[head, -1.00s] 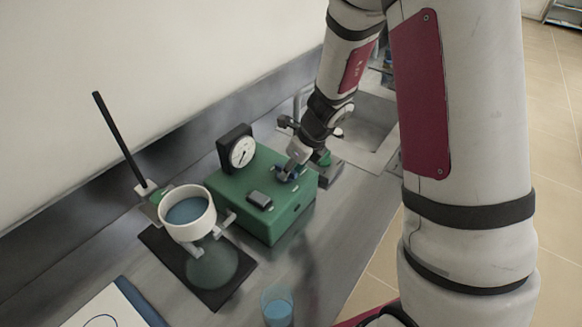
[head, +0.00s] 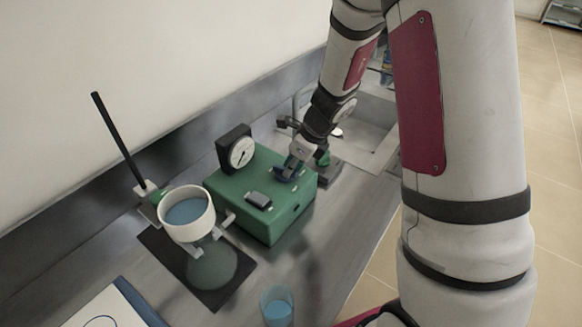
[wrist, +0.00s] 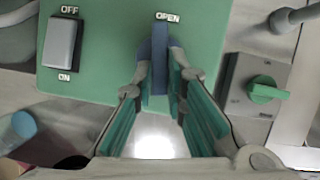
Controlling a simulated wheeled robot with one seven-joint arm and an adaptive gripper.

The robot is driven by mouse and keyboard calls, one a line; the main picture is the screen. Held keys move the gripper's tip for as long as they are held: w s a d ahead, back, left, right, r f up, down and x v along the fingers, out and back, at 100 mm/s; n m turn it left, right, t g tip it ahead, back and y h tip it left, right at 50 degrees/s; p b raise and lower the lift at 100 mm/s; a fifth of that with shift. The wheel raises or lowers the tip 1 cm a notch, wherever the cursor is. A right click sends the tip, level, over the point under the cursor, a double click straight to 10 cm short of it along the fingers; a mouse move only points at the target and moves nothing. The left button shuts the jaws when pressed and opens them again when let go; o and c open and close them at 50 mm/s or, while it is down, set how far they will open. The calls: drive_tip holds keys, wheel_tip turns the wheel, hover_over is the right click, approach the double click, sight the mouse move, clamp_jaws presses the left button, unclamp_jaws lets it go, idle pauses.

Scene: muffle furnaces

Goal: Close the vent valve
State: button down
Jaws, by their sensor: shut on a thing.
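The vent valve is a blue lever handle (wrist: 159,60) on top of a green box (head: 262,212). In the wrist view the handle lies lengthwise up the picture, its far end just below the "OPEN" label. My gripper (wrist: 160,78) has one finger on each side of the handle and is shut on it. In the head view my gripper (head: 291,166) reaches down to the right part of the box top and partly covers the blue handle. Any closed mark is not visible.
A round gauge (head: 239,152) stands at the box's back and an OFF/ON switch (wrist: 62,43) sits on its top. A stand with a white funnel (head: 187,213) is on the left, a beaker (head: 277,305) in front. A grey unit with a green knob (wrist: 268,90) is to the right.

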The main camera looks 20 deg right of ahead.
drive_tip(key=n, duration=0.1)
drive_tip(key=n+g, duration=0.1)
drive_tip(key=n, duration=0.1)
drive_tip(key=n+y, duration=0.1)
drive_tip(key=shift+w+d+b, duration=0.25)
drive_tip(key=shift+w+b, duration=0.1)
drive_tip(key=shift+w, duration=0.05)
drive_tip(key=n, duration=0.1)
drive_tip(key=n+g, duration=0.1)
drive_tip(key=n+b, duration=0.1)
drive_tip(key=n, duration=0.1)
drive_tip(key=shift+w+g+y, duration=0.3)
drive_tip(key=shift+g, duration=0.1)
drive_tip(key=n+b, duration=0.1)
drive_tip(key=n, duration=0.1)
drive_tip(key=n+g, duration=0.1)
drive_tip(key=n, duration=0.1)
drive_tip(key=shift+w+g+b, duration=0.3)
drive_tip(key=shift+w+b, duration=0.05)
drive_tip(key=shift+b, duration=0.05)
drive_tip(key=shift+w+a+n+g+b, duration=0.15)
drive_tip(key=shift+n+g+b, duration=0.4)
drive_tip(key=shift+n, duration=1.35)
drive_tip(key=shift+h, duration=0.4)
drive_tip(key=c, duration=1.6)
unclamp_jaws()
